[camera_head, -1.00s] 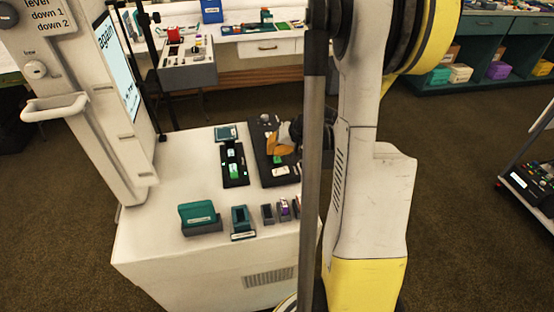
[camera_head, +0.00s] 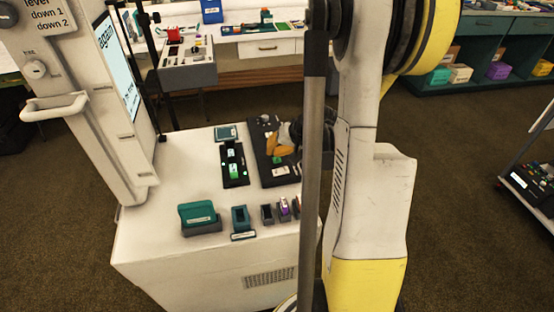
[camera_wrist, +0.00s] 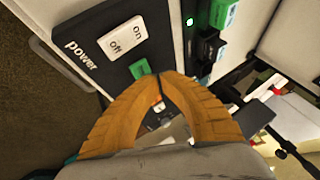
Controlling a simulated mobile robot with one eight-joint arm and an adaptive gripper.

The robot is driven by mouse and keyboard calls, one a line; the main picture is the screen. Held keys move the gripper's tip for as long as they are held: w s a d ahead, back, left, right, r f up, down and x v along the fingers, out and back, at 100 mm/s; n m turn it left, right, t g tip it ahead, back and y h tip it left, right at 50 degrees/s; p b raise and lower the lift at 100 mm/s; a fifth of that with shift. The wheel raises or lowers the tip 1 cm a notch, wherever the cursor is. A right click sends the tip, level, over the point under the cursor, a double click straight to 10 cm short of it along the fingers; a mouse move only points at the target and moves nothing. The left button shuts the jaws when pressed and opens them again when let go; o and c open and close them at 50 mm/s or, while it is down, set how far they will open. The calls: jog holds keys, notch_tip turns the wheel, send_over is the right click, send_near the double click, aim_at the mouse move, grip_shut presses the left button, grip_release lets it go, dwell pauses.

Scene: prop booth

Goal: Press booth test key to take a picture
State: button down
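My gripper (camera_head: 277,147) has orange fingers and hangs over the black control panel (camera_head: 270,180) on the white booth counter. In the wrist view the fingertips (camera_wrist: 158,77) meet, with nothing seen between them. A green key (camera_wrist: 140,68) on the panel lies just beside the tips; I cannot tell whether they touch it. A white on/off power rocker (camera_wrist: 123,37) sits farther along the same panel. A small pale control (camera_wrist: 159,106) shows between the fingers. No label reading "test" is legible, and the fingers hide part of the panel.
A black strip with green blocks (camera_head: 234,170) lies left of the panel. A teal box (camera_head: 198,214) and small holders (camera_head: 240,218) stand at the counter's front. The booth column with a lit screen (camera_head: 117,65) rises at the left.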

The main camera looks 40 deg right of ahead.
aim_at(274, 158)
jog(key=shift+f, duration=0.35)
jog(key=shift+f, duration=0.35)
dwell(0.6)
jog(key=shift+r, duration=0.15)
jog(key=shift+r+p, duration=0.35)
jog(key=shift+r, duration=0.3)
jog(key=shift+r, duration=0.1)
jog(key=shift+r+p, duration=1.85)
jog(key=shift+r, duration=0.6)
